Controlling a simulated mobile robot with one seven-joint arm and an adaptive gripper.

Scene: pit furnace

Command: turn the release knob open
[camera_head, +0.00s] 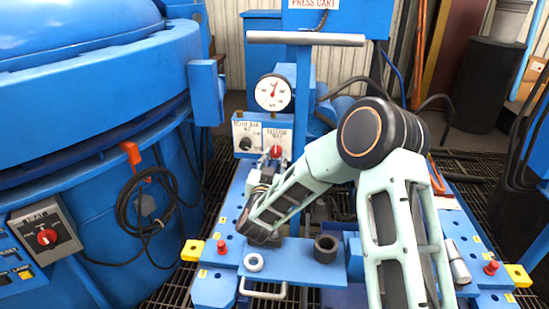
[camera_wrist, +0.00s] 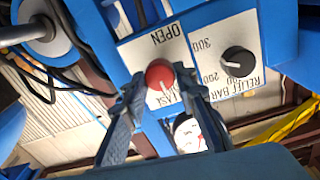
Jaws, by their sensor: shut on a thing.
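The release knob (camera_wrist: 159,74) is red and round with a pale pointer line. It sits on a white panel marked OPEN (camera_wrist: 166,36), which appears upside down in the wrist view. The pointer line runs toward the bottom of the wrist view, away from the OPEN lettering. My gripper (camera_wrist: 161,85) is shut on the knob, one finger on each side. In the head view the red knob (camera_head: 276,152) shows just above my gripper (camera_head: 275,163); the fingers are small there and their contact is hard to see.
A black relief bar knob (camera_head: 245,144) on a neighbouring white panel is close beside; it also shows in the wrist view (camera_wrist: 237,61). A pressure gauge (camera_head: 273,92) stands above the panels. A large blue furnace (camera_head: 90,120) fills the left. A dark ring (camera_head: 326,248) sits on the cart.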

